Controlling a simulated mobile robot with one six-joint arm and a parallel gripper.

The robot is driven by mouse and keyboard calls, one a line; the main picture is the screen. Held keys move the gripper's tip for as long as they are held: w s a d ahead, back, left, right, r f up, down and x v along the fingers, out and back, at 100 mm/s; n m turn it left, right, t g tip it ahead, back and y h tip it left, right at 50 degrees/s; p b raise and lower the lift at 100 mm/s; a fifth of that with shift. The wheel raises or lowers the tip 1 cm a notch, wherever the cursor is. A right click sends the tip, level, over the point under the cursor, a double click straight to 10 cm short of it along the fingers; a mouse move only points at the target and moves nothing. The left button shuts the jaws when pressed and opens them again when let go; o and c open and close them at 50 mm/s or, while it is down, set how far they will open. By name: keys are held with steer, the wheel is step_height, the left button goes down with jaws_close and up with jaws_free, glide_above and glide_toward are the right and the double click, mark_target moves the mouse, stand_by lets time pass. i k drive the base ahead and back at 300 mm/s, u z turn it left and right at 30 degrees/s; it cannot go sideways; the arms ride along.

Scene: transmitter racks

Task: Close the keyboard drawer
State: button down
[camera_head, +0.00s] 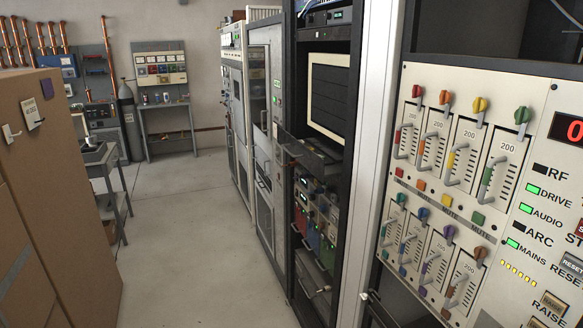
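The keyboard drawer (308,152) is a dark, shallow tray in the black open rack, just below the cream-framed monitor (329,98). Its front edge juts out of the rack to the left, into the aisle, so it stands pulled out. A handle (291,152) shows on its front. I see the drawer at a steep angle, and its keyboard is not clear from here. My gripper is not in view.
A large panel with coloured levers (455,150) stands close on the right. A low grey table (105,180) is beyond the cabinets.

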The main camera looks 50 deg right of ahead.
mark_target(321, 169)
steer(key=z, duration=0.05)
steer(key=i, duration=0.9)
steer(key=u, duration=0.05)
